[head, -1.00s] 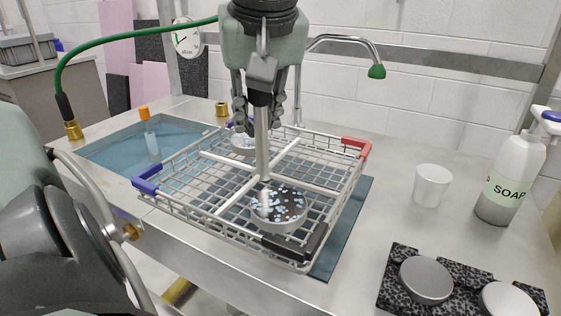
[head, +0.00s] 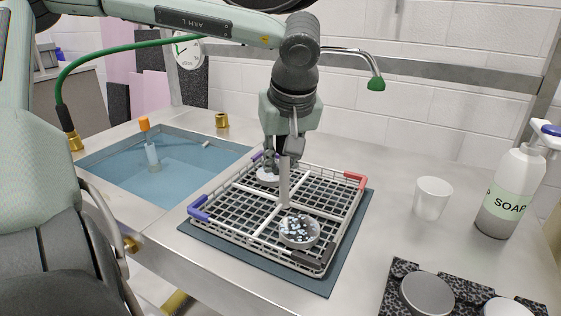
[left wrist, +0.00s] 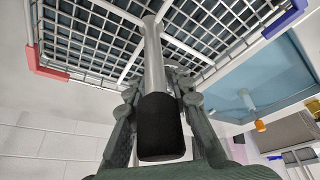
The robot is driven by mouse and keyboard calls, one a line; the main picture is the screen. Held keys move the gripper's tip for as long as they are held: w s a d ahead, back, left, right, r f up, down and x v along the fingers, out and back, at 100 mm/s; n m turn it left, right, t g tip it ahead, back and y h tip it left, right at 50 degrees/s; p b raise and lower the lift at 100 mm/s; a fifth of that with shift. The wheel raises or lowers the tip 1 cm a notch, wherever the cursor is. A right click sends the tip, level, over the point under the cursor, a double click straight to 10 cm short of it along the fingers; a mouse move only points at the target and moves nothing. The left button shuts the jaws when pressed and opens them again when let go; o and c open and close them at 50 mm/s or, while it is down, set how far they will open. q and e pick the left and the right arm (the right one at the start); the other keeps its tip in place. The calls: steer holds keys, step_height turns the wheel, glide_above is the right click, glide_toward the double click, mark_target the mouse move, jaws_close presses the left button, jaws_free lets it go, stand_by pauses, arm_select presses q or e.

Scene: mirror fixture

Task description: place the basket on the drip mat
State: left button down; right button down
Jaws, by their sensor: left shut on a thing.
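The basket (head: 262,197) is a pale wire rack with cross dividers, blue, red and black corner pieces, and an upright central post. Two round dishes sit in it, the near one (head: 299,231) holding small pale and dark bits. My left gripper (head: 283,160) is shut on the post's dark grip, which also shows between its fingers in the left wrist view (left wrist: 160,125). The basket is level above the dark blue drip mat (head: 345,255), which shows along its front and right sides. I cannot tell whether basket and mat touch. My right gripper is not in view.
A sunken blue basin (head: 185,180) with an orange-capped bottle (head: 151,145) lies left. A white cup (head: 432,199), soap bottle (head: 510,195) and speckled tray (head: 392,300) with round metal lids stand right. A curved tap (head: 360,58) stands behind. Bare counter lies right of the mat.

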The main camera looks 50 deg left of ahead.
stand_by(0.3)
arm_select(q)
steer(key=c, duration=1.3)
jaws_free()
steer(key=shift+f, duration=0.1)
steer(key=shift+c, duration=0.2)
steer(key=v, duration=1.2)
steer(key=shift+s, duration=0.15)
